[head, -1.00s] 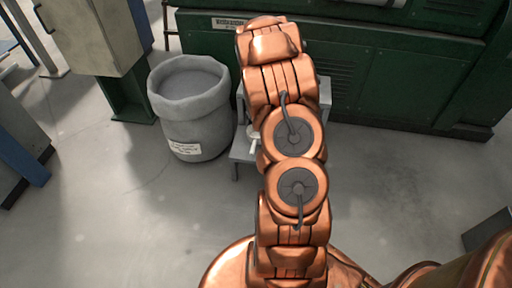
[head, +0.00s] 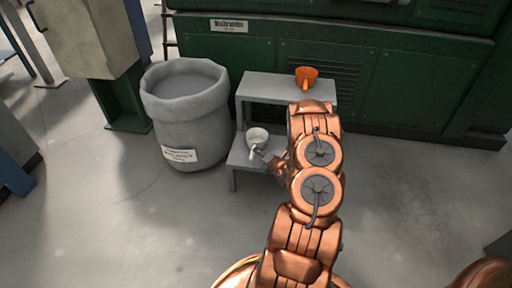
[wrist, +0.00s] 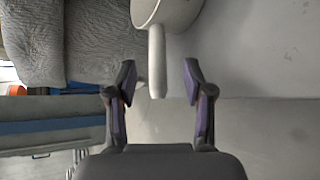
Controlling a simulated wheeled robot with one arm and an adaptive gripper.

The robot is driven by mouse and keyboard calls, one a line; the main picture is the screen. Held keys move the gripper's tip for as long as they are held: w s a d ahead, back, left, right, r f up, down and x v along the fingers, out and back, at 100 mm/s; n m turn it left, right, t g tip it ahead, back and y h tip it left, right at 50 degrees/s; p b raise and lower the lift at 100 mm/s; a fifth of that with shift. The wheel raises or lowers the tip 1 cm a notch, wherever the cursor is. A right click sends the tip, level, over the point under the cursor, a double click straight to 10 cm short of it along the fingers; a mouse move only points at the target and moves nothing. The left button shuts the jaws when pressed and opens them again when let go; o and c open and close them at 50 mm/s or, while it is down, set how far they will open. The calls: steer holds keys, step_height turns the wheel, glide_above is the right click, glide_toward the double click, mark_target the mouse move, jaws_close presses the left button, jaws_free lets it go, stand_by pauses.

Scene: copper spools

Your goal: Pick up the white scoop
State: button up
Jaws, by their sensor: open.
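The white scoop (head: 257,137) sits on the lower step of the grey step stool in the head view. In the wrist view the scoop (wrist: 168,12) is at the top, with its handle (wrist: 157,62) pointing down between my fingers. My gripper (wrist: 160,80) is open, with one finger on each side of the handle's end and a gap visible on both sides. In the head view my gripper (head: 262,154) is at the scoop's handle, partly hidden by my wrist.
An orange scoop (head: 306,77) is on the upper step of the grey step stool (head: 262,88). A large grey bin (head: 186,112) stands just left of the stool. A green machine (head: 400,95) is behind. The floor in front is clear.

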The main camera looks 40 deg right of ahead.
steer(key=shift+b+x, duration=0.85)
steer(key=shift+x, duration=2.5)
steer(key=shift+r, duration=0.2)
steer(key=shift+c, duration=0.2)
jaws_close()
